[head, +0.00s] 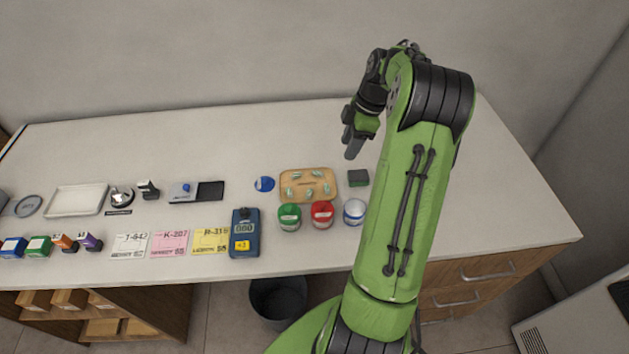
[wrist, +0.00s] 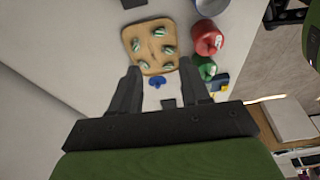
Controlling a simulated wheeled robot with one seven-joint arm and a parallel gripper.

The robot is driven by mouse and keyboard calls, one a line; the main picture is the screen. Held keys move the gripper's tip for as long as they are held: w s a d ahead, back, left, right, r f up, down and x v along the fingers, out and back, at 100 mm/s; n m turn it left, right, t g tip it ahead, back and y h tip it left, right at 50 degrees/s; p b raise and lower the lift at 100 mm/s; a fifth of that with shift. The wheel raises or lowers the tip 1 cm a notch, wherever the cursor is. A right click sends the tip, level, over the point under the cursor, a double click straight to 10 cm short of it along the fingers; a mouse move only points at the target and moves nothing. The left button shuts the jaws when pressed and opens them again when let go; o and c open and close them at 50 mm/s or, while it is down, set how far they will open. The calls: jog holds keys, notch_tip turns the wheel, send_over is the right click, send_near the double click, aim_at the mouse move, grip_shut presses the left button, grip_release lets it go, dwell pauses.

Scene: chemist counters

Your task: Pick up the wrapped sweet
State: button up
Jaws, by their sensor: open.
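Several small pale green-and-white striped pieces, which look like wrapped sweets (head: 317,173), lie spread on a tan wooden tray (head: 308,198). They also show in the wrist view, one sweet (wrist: 168,49) near the tray's right side. The wooden tray (wrist: 151,52) lies beyond my fingertips there. My gripper (head: 352,148) is open and empty, raised above the counter behind and right of the tray. In the wrist view my gripper (wrist: 159,67) has its fingers spread wide, touching nothing. My fingers hide a little of the counter around the tray.
A blue object (head: 264,184) lies left of the tray, and a dark green block (head: 358,177) right of it. Green (head: 289,217), red (head: 322,214) and white (head: 354,212) tubs stand in front. A blue meter (head: 245,233) is front left. The counter behind is clear.

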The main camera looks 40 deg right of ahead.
jog(key=b, duration=0.2)
send_over(327, 187)
jog(key=s+d, duration=0.1)
jog(key=d, duration=0.1)
notch_tip(327, 187, down, 10)
jog(key=shift+s+r, duration=0.15)
jog(key=shift+r, duration=0.05)
jog(key=x, duration=0.6)
jog(key=shift+a, duration=0.1)
jog(key=c, duration=0.8)
